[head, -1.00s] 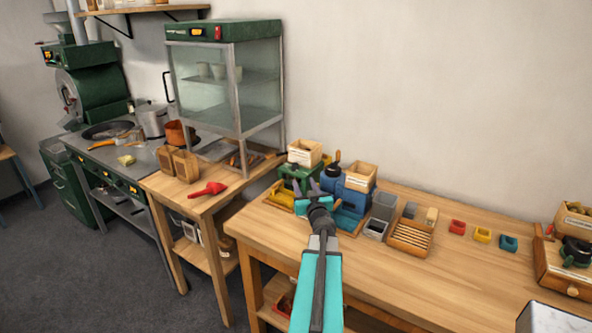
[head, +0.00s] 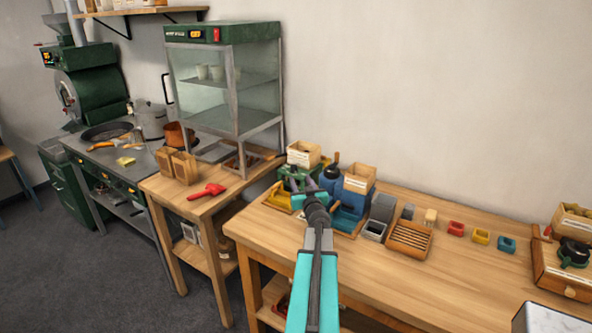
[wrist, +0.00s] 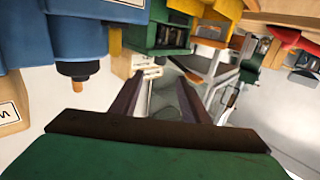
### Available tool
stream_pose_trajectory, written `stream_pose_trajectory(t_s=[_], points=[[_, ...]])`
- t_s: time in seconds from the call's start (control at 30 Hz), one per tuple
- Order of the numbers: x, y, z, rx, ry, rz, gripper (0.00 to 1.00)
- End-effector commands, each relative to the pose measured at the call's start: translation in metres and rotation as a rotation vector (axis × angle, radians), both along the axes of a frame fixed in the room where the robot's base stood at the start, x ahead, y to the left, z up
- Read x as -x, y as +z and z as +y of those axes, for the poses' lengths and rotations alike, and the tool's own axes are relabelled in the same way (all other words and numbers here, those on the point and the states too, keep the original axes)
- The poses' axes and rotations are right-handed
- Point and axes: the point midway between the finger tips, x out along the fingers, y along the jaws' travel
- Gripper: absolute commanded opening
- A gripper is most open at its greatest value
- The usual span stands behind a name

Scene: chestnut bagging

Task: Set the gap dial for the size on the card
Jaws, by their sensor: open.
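My gripper (head: 302,187) is open and empty, above the left end of the long table. It is in front of a green machine (head: 287,180) and a blue machine (head: 357,198), each with a wooden box on top. In the wrist view, its two dark fingers (wrist: 156,98) stand apart with nothing between them. That view appears upside down, with the blue machine at upper left. A black knob-like part with an orange tip (wrist: 77,75) is on the blue machine, left of the fingers. A label with an M (wrist: 8,112) shows at the left edge. I cannot make out the dial's setting.
A yellow tray (head: 278,197) sits left of the gripper. A glass cabinet (head: 226,90) stands behind left. The table's front middle is clear.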

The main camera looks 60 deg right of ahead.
Motion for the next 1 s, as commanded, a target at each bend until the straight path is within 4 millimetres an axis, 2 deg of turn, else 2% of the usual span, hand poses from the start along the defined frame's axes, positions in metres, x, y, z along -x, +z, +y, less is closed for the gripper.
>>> stream_pose_trajectory(t_s=[1.0], points=[[-0.06,0.001,-0.064,-0.001,-0.003,-0.001,0.42]])
